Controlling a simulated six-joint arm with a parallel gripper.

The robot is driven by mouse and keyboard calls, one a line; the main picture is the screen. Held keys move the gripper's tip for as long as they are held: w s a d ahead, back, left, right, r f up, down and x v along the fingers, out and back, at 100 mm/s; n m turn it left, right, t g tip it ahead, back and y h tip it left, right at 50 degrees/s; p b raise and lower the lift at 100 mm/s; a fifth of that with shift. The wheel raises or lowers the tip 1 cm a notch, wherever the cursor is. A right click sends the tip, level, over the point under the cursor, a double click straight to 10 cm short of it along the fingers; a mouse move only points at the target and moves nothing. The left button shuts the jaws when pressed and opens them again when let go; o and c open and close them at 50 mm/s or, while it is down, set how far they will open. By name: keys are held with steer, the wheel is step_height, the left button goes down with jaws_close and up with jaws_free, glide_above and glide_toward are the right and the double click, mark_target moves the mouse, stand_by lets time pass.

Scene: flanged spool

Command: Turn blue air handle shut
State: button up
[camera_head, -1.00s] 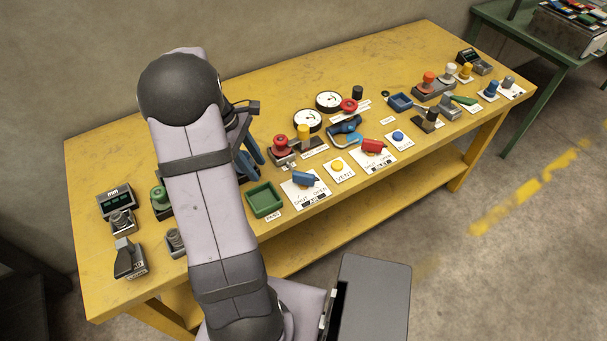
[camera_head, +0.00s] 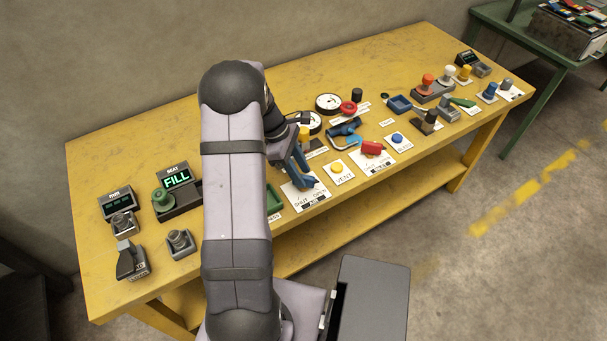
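The blue air handle (camera_head: 311,182) sits on a white plate (camera_head: 312,198) marked SHUT, OPEN and AIR, near the front edge of the yellow bench. Only part of the handle shows. My gripper (camera_head: 300,180), with blue fingers, reaches down over the plate's back left and overlaps the handle in this view. I cannot tell whether the fingers touch it, or whether they are open or shut. The handle's exact angle is hard to read behind the fingers.
A yellow VENT button (camera_head: 337,167) and a red handle (camera_head: 372,148) stand to the right. A lit FILL display (camera_head: 176,178) is farther left. A gauge and red knob (camera_head: 348,108) stand behind.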

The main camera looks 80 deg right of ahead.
steer(key=shift+x, duration=1.2)
steer(key=shift+c, duration=0.7)
jaws_close()
